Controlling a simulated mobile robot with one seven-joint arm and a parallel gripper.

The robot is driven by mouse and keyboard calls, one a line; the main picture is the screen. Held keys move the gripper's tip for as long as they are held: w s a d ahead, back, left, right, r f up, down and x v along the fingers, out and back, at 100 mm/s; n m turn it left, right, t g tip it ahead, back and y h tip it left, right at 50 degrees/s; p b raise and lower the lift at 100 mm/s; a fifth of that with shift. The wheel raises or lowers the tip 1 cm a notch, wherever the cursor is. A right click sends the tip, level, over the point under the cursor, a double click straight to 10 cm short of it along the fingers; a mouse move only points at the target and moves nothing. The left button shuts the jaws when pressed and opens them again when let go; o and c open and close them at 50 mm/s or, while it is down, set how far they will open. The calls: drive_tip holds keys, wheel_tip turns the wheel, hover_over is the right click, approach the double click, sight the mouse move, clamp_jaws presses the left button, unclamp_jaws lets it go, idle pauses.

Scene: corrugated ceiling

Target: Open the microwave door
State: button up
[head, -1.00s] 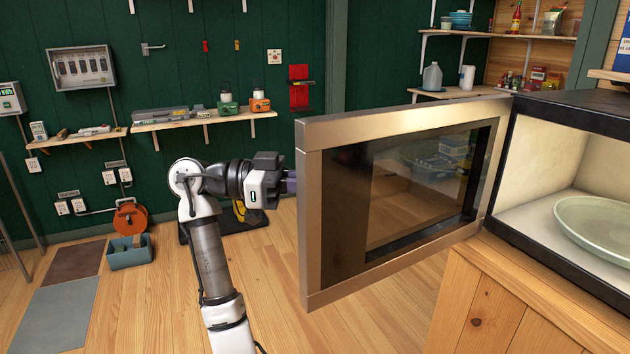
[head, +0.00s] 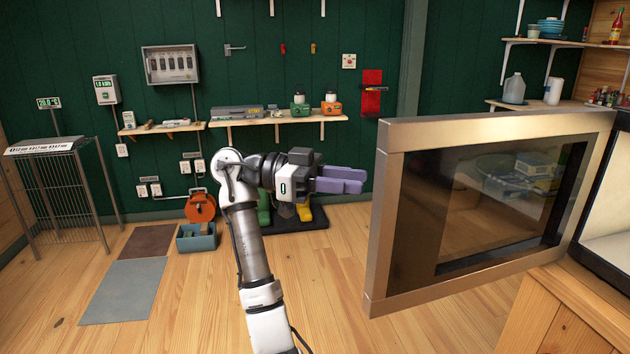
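The microwave door (head: 384,215) stands wide open at the right, with a metal frame and dark glass. It swings out from the microwave body (head: 600,235), of which only part shows at the right edge, with a pale interior. My gripper (head: 364,180) has purple fingers that point right towards the door's outer edge. A narrow gap seems to lie between the fingertips and the door frame. The two fingers look close together, and I see nothing held between them. Whether they fully meet is unclear from this angle.
The microwave sits on a wooden cabinet (head: 560,310). The wood floor (head: 200,325) left of the door is mostly clear. A blue-grey bin (head: 196,238), an orange reel (head: 200,207) and a wire rack (head: 62,200) stand near the back wall. A shelf (head: 260,121) holds tools.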

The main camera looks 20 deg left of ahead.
drive_tip(key=a, duration=0.6)
drive_tip(key=shift+s+a+b, duration=0.4)
drive_tip(key=shift+b, duration=0.05)
